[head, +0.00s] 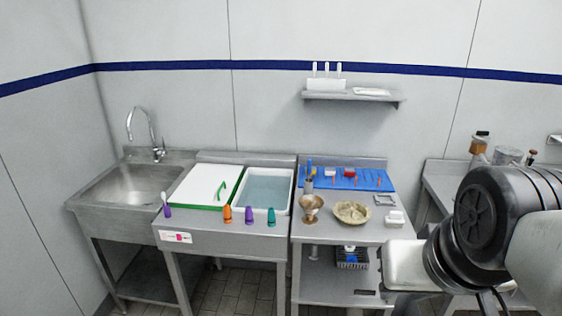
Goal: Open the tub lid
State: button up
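A white lid with green edging (198,184) lies flat on the steel counter, beside the sink. A curved green handle (221,191) stands near its right side. What is beneath the lid is hidden. Directly right of it, touching or nearly so, is an open white-rimmed tub of bluish water (268,188). My arm enters at the lower right, well away from the lid. My gripper's fingers cannot be made out in this view.
Orange (227,214), purple (249,215) and teal (271,216) cone-shaped pieces line the counter's front edge. Another purple piece (166,210) is at the lid's left front corner. A metal goblet (312,207) and a bowl (352,212) stand on the table to the right.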

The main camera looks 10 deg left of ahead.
aim_at(209, 184)
jog(key=i+j, duration=0.25)
jog(key=j, duration=0.2)
jog(key=i+j, duration=0.55)
jog(key=j, duration=0.3)
jog(key=i+j, duration=0.25)
jog(key=j, duration=0.2)
jog(key=i+j, duration=0.3)
jog(key=j, duration=0.15)
jog(key=i+j, duration=0.25)
jog(key=j, duration=0.15)
